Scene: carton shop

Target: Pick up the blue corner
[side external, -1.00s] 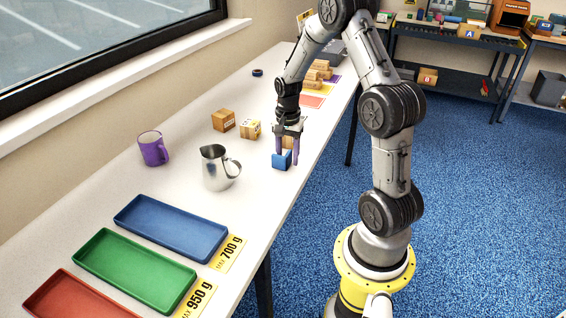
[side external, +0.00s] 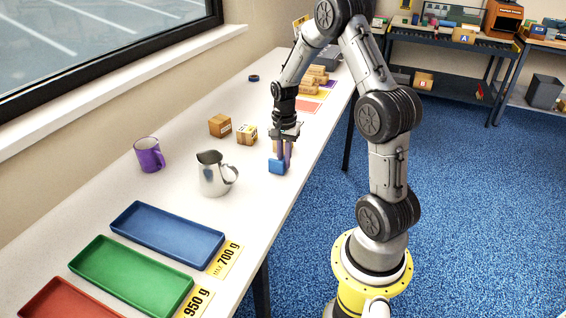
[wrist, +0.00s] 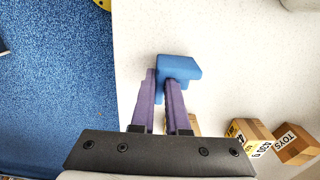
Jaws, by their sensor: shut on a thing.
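The blue corner (side external: 277,167) is a small blue block near the table's right edge in the side view. In the wrist view the blue corner (wrist: 178,68) sits at the tips of the purple fingers. My gripper (side external: 283,158) points down with its fingers closed on it. In the wrist view my gripper (wrist: 164,82) has one finger on each side of part of the block. I cannot tell whether the block touches the table.
Cardboard boxes (side external: 246,134) stand left of my gripper. A steel pitcher (side external: 212,176) and a purple mug (side external: 149,155) stand nearer the camera. Blue (side external: 120,224), green (side external: 82,261) and red (side external: 32,304) trays lie at the front. The table's right edge is close to my gripper.

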